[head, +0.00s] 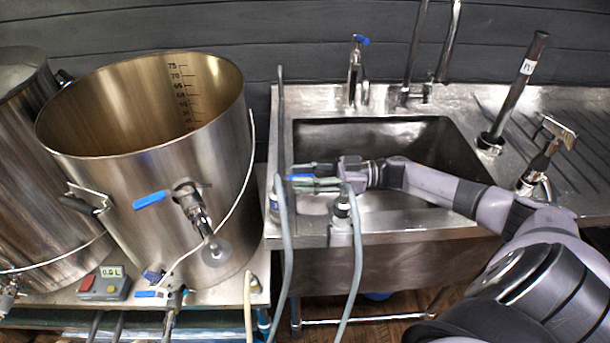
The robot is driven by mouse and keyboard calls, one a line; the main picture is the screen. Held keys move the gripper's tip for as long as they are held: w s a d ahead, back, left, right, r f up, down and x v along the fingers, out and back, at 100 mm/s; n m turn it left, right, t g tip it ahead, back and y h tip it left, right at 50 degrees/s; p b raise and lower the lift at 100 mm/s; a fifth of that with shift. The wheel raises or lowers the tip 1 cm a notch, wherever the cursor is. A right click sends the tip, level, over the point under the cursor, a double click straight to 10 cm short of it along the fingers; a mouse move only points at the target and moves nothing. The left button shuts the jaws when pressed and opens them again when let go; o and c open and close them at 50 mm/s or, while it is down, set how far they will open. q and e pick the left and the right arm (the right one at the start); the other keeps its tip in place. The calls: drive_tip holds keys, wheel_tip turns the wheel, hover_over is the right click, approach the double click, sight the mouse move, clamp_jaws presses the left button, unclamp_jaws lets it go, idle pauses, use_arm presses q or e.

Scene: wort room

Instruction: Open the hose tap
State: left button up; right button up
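My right gripper (312,178) reaches in from the right over the front left of the sink, pointing left. Its two dark fingers are apart. A small blue lever (300,177) shows at the fingertips, beside a grey hose (284,235) at the sink's left edge; I cannot tell whether the fingers touch it. This looks like the hose tap, but its body is mostly hidden by the hose and gripper. Another tap with a blue handle (356,70) stands upright behind the sink, apart from the gripper. My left gripper is not in view.
A large steel pot (150,175) with a blue-handled valve (190,205) stands close on the left. A display box (105,283) sits before it. A second grey hose (357,250) hangs over the sink (430,225) front. Upright tubes stand at the right.

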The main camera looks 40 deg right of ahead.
drive_tip(key=shift+c, duration=0.6)
clamp_jaws()
